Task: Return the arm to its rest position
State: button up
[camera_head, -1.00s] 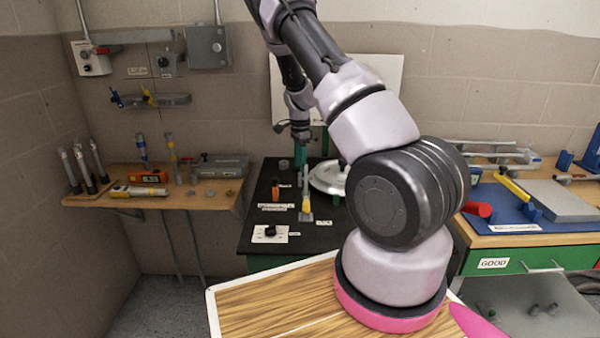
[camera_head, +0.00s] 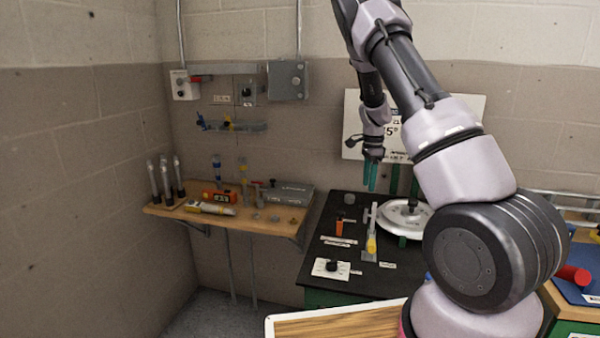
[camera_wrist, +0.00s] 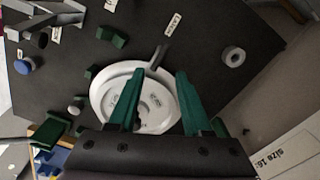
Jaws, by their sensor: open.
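My gripper (camera_head: 372,172) has green fingers and hangs pointing down above the black bench (camera_head: 340,283), in front of the white wall sheet. In the wrist view the gripper (camera_wrist: 157,82) is open, its two green fingers apart with nothing held between them. My arm runs from the lower right up to the top and back down to the gripper. A white round plate (camera_head: 405,222) lies on the black bench, right of and below the gripper. In the wrist view the plate (camera_wrist: 101,92) shows behind and between the fingers.
A wooden wall shelf (camera_head: 240,226) at left holds tubes, an orange device (camera_head: 219,196) and a grey box (camera_head: 287,193). A yellow-and-clear upright part (camera_head: 371,240) stands on the bench. A grey box and switch (camera_head: 288,80) hang on the wall. A blue mat (camera_head: 580,284) lies at right.

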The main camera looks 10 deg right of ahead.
jog(key=s+a+r+n+t+y, duration=0.1)
jog(key=s+a+r+n, duration=0.1)
jog(key=s+r, duration=0.45)
jog(key=s+a+r+n+t+y, duration=0.1)
jog(key=s+a+r+n, duration=0.15)
jog(key=r, duration=0.65)
jog(key=s+a+r+n+t+y, duration=0.1)
jog(key=s+a+r+n+t, duration=0.15)
jog(key=s+r, duration=0.45)
jog(key=s+a+r+n+t, duration=0.1)
jog(key=s+a+r+n, duration=0.1)
jog(key=s, duration=0.6)
jog(key=s+a+r+n+t+h, duration=0.1)
jog(key=s+r+n, duration=0.3)
jog(key=s, duration=0.4)
jog(key=shift+s+a+r+n+t, duration=0.3)
jog(key=shift+s+a+r+t, duration=0.1)
jog(key=shift+a+r, duration=0.3)
